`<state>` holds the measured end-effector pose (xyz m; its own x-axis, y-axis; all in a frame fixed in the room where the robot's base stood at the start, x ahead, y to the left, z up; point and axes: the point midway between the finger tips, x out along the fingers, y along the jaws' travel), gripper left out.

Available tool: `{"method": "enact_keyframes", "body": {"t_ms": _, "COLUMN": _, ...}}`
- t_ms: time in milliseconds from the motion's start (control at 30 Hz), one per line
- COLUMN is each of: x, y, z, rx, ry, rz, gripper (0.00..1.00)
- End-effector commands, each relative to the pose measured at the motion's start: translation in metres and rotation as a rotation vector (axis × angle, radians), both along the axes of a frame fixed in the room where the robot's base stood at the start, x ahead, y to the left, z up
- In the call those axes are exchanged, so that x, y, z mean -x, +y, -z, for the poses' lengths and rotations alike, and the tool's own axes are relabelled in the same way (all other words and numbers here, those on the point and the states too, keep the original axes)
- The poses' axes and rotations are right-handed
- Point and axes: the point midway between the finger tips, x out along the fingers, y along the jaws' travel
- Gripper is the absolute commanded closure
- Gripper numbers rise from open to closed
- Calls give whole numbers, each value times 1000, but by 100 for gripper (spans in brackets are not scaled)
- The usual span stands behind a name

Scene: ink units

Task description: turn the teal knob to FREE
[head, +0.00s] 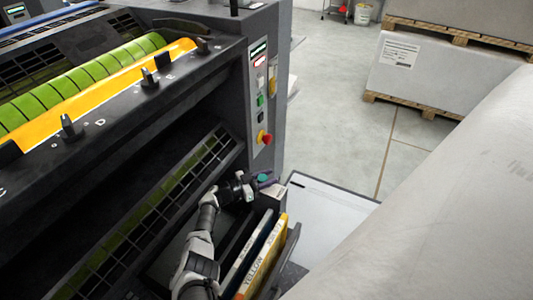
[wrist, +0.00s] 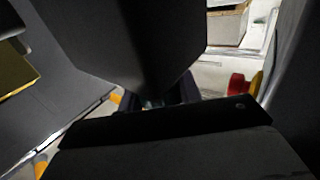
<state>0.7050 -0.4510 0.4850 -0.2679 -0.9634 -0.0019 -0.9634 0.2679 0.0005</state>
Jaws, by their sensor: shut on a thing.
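The teal knob (head: 264,178) shows as a small teal patch at my fingertips in the head view, beside a small grey box (head: 277,190). My gripper (head: 262,182) is shut on the knob. In the wrist view my gripper (wrist: 158,100) is mostly dark shapes, and the knob is almost wholly hidden between them. The FREE mark and the knob's pointer cannot be made out in either view, so I cannot tell which way the knob is turned.
A large pale stack (head: 440,190) fills the right.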

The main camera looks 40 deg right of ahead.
Motion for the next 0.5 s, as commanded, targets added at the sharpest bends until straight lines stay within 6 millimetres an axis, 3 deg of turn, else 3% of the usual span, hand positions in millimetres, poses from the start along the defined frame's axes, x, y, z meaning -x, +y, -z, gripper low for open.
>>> {"method": "enact_keyframes", "body": {"t_ms": 33, "x": 0, "y": 0, "z": 10, "rx": 0, "ry": -3, "rz": 33, "gripper": 89}}
{"method": "enact_keyframes", "body": {"t_ms": 500, "x": 5, "y": 2, "z": 10, "rx": 1, "ry": -3, "rz": 307, "gripper": 89}}
